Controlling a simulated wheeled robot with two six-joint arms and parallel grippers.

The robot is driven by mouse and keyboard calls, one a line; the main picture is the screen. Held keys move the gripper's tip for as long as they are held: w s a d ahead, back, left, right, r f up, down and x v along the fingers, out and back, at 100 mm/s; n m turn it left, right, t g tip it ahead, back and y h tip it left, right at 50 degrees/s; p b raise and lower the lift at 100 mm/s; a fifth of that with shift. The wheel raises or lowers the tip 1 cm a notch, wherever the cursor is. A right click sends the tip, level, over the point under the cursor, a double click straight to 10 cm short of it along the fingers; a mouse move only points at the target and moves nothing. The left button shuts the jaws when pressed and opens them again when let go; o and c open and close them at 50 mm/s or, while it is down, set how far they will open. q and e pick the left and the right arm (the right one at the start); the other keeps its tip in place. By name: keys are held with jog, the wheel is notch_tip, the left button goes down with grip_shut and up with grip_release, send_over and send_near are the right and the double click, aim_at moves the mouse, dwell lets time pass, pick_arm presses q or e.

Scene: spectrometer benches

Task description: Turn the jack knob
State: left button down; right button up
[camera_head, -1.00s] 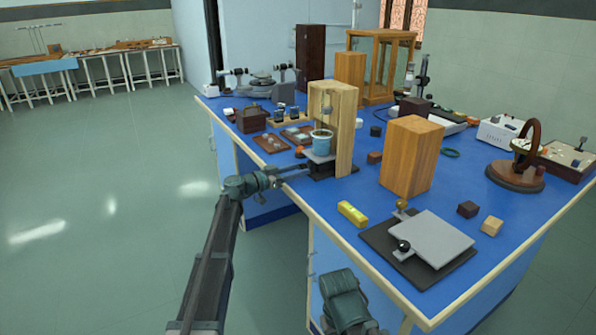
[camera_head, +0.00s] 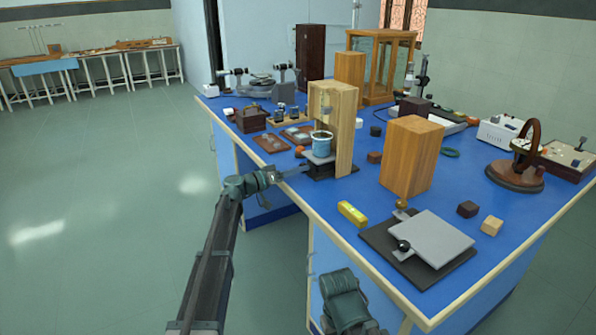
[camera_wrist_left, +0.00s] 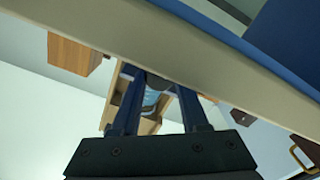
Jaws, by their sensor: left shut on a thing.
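The lab jack (camera_head: 318,158) stands near the blue bench's left edge, inside a tall wooden frame (camera_head: 345,125), with a light-blue beaker (camera_head: 321,144) on its plate. My left gripper (camera_head: 301,170) reaches in from the left at jack height. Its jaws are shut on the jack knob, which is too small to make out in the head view. In the left wrist view my two fingers (camera_wrist_left: 160,95) flank a dark round part, the knob (camera_wrist_left: 156,82), with the beaker (camera_wrist_left: 151,98) behind it.
A wooden block (camera_head: 410,158) stands right of the frame. A grey plate on a dark base (camera_head: 436,238) and a yellow level (camera_head: 352,214) lie nearer the front. Dark trays (camera_head: 271,144) lie behind the jack. The bench edge runs close under my left wrist.

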pick_arm(q)
jog(key=shift+n, duration=0.5)
jog(key=shift+c, duration=2.1)
grip_release()
jog(key=v, duration=1.4)
